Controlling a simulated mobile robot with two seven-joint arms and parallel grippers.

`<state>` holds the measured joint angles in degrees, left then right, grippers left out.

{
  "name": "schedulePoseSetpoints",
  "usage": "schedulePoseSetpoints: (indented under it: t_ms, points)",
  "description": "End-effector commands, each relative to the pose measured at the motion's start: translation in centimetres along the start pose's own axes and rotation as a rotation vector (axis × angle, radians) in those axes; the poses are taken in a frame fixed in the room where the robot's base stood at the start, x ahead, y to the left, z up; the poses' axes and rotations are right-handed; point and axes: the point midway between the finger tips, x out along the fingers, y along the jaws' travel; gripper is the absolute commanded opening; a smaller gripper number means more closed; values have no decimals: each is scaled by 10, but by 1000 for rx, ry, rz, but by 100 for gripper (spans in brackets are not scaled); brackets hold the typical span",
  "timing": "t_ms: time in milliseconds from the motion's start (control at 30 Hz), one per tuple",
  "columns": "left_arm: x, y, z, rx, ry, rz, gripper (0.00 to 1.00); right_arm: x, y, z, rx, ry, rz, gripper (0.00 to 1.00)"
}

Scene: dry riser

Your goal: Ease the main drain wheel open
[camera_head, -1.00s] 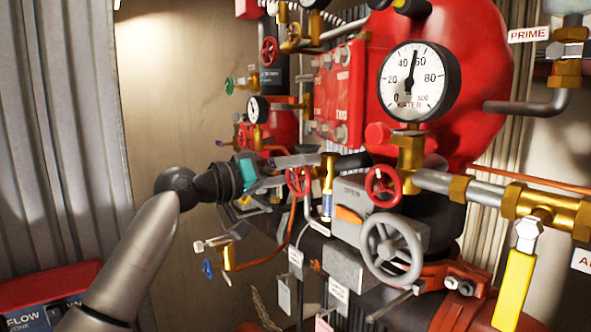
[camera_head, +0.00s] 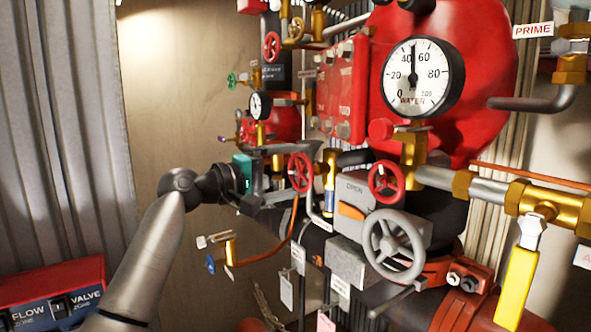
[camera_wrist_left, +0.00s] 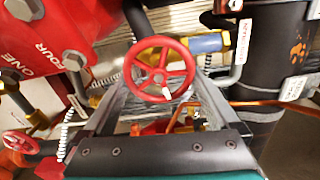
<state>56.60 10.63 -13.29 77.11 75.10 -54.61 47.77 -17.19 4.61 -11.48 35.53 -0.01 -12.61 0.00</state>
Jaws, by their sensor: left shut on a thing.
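A small red handwheel (camera_head: 301,172) sits low on the brass and pipe work, left of the grey box. My left gripper (camera_head: 300,170) reaches it from the left, with one finger above and one below in the head view. In the left wrist view the spoked red wheel (camera_wrist_left: 161,69) lies between the two grey fingertips, which are shut on its rim. I cannot read a label that names this wheel as the main drain. My right gripper is not in view.
A second red wheel (camera_head: 386,181) and a larger grey handwheel (camera_head: 394,245) stand close on the right. A water gauge (camera_head: 422,78) is above them. A blue-handled valve (camera_head: 211,264) hangs below my left gripper. A red FLOW/VALVE box (camera_head: 52,292) is at lower left.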

Motion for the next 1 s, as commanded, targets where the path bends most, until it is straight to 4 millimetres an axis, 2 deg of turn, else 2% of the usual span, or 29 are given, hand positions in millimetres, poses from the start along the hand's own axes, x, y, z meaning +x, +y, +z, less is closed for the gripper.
schedulePoseSetpoints:
  t_ms: [300,767,800,833,1000]
  points:
    - [0,3,0,-92,2,11,39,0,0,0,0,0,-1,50]
    - [0,3,0,-103,2,11,39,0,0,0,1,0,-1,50]
    - [0,3,0,-103,2,11,98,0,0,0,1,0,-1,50]
    - [0,3,0,-103,2,11,100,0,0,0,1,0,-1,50]
    - [0,2,0,-102,1,7,100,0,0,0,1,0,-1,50]
